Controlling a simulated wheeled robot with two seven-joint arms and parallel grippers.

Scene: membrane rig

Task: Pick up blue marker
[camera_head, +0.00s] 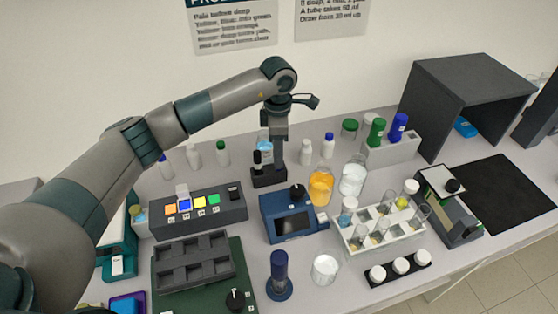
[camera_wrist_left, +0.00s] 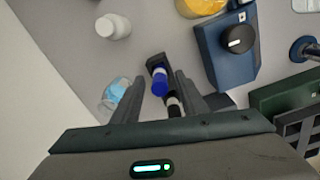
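The blue marker (camera_wrist_left: 160,82) stands in a small dark holder, its blue top showing between my left gripper's fingers (camera_wrist_left: 159,80) in the left wrist view. The fingers are apart, with no visible contact on the marker. A black marker (camera_wrist_left: 173,105) is beside it, nearer the palm. In the head view my left gripper (camera_head: 279,155) points down over the dark holder (camera_head: 268,180) and hides the blue marker. The black marker (camera_head: 257,160) shows left of the gripper there. My right gripper is not in view.
A beaker of blue liquid (camera_head: 264,142) stands close behind the holder. White bottles (camera_head: 306,152) are to its right, an orange beaker (camera_head: 320,187) is at the front right, and a blue device (camera_head: 290,218) is in front. A button box (camera_head: 199,211) lies front left.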

